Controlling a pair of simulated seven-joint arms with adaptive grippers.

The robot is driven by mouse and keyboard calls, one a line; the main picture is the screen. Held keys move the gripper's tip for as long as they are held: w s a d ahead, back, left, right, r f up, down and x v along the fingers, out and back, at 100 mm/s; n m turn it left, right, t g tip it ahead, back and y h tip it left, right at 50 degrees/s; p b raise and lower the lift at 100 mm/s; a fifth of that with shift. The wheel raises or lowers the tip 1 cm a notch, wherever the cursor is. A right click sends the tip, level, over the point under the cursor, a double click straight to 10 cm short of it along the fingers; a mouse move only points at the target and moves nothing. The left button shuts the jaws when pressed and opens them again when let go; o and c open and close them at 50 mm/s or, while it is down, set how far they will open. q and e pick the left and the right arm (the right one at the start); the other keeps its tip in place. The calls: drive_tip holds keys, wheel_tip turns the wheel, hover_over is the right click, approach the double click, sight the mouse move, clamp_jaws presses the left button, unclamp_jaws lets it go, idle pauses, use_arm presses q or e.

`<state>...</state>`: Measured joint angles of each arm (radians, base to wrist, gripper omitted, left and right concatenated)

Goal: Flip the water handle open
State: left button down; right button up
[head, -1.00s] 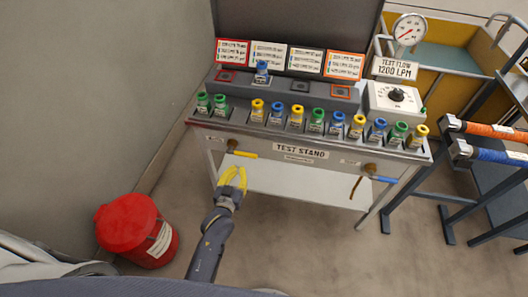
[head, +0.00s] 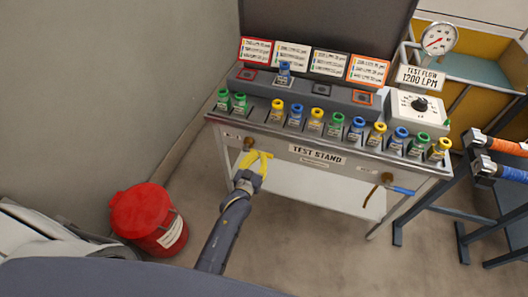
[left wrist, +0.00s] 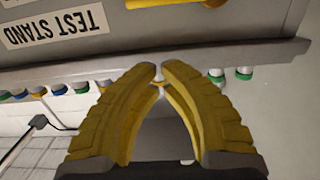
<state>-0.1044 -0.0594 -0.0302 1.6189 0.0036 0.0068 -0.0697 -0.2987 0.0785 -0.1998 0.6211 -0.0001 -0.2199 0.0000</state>
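The test stand (head: 360,174) has two valve handles on its front. A yellow handle (left wrist: 180,3) crosses the top of the left wrist view, beyond my fingertips. A blue handle (head: 403,191) sticks out to the right of a brass valve (head: 387,178) at the stand's right end. The small handle labels are unreadable. My left gripper (head: 260,158), with yellow fingers, is in front of the left valve (head: 249,143). In the left wrist view its fingertips (left wrist: 159,72) nearly meet, with nothing visibly held. Contact with the yellow handle cannot be told. My right gripper is not in view.
Several coloured-cap bottles (head: 315,121) line the stand's top. A red bin (head: 148,217) stands on the floor at left. A gauge (head: 438,40) and a dial box (head: 418,106) are at right. A rack with orange and blue hoses (head: 505,146) stands at far right.

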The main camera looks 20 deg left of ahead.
use_arm(q)
drive_tip(key=w+f, duration=0.4)
drive_tip(key=w, duration=0.2)
idle(0.3)
drive_tip(key=shift+f, duration=0.25)
